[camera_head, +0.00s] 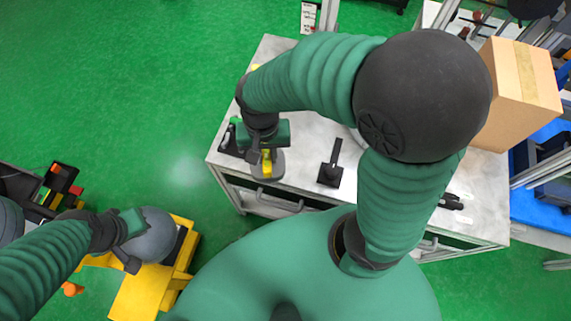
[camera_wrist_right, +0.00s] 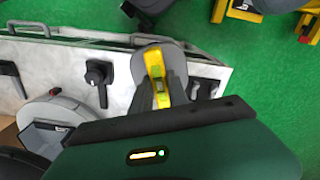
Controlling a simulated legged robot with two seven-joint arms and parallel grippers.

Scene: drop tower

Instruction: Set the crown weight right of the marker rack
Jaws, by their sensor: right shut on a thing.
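My right gripper (camera_head: 264,158) is shut on a grey, round-based piece with a yellow handle, which I take as the crown weight (camera_head: 272,172). It is at the near left part of the metal worktop. In the right wrist view my gripper (camera_wrist_right: 160,95) has the yellow handle of the weight (camera_wrist_right: 153,62) between its fingers. I cannot tell whether its base touches the top. A small black holder, possibly the marker rack (camera_head: 231,143), sits just left of the gripper. My left gripper (camera_head: 130,238) is beside a grey ball; its jaws are unclear.
The worktop (camera_head: 305,135) also bears a black upright tool on a square base (camera_head: 330,173) and a black item (camera_head: 451,202) at right. A cardboard box (camera_head: 520,90) stands at the back right. The grey ball (camera_head: 155,237) rests on a yellow stand (camera_head: 140,295) off the worktop.

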